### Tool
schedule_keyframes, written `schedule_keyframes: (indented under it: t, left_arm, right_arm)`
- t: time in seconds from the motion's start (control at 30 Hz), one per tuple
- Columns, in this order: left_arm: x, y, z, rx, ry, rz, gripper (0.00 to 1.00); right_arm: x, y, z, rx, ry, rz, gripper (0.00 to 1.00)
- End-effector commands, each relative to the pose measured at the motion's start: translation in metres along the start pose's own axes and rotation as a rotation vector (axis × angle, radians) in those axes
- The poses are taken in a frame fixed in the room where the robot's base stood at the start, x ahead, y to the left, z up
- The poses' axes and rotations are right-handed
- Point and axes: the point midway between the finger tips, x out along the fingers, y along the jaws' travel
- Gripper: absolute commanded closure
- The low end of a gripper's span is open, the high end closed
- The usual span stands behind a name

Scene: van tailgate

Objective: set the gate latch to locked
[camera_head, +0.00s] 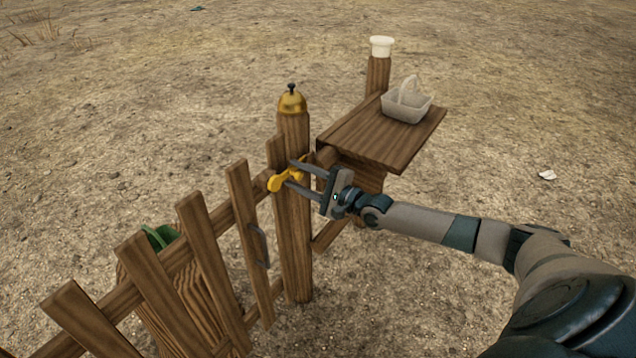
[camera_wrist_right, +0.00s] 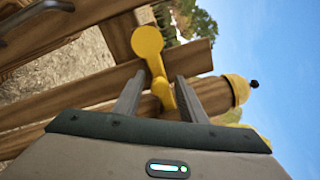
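The gate latch is a yellow lever (camera_head: 284,180) on the wooden gate post (camera_head: 294,235), just below its top. In the head view it slants, with its round end low at the left. My right gripper (camera_head: 283,177) reaches in from the right, with its two fingers apart around the latch. In the right wrist view the latch (camera_wrist_right: 150,58) runs between the spread fingers of the gripper (camera_wrist_right: 157,88), its round end beyond them. I see gaps beside the lever, so the fingers do not look closed on it. My left gripper is not in view.
A wooden shelf (camera_head: 365,137) at right holds a pale basket (camera_head: 407,103). Open dirt surrounds everything.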

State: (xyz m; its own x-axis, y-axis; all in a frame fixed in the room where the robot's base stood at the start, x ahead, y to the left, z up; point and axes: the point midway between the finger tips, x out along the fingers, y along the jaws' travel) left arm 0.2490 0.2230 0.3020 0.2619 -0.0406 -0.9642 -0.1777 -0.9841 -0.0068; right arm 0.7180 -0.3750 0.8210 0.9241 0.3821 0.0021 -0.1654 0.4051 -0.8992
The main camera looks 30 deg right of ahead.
Motion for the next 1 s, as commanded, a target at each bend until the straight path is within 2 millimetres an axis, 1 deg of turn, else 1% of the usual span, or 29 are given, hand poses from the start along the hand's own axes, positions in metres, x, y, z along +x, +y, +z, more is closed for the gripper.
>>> schedule_keyframes:
  t: [0.17,0.27,0.37,0.73,1.0]
  left_arm:
    - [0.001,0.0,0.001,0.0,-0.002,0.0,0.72]
    - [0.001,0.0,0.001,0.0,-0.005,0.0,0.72]
    - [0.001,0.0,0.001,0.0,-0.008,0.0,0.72]
    - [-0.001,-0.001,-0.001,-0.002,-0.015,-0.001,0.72]
    - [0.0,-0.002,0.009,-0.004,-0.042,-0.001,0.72]
  right_arm:
    - [-0.01,0.001,-0.001,-0.001,0.001,0.002,0.62]
    - [-0.019,0.002,-0.001,0.0,0.001,0.003,0.62]
    - [-0.032,0.002,-0.001,-0.001,0.001,0.003,0.62]
    - [-0.088,0.001,0.0,0.0,0.0,0.003,0.62]
    - [-0.127,0.001,-0.001,0.001,0.001,0.003,0.62]
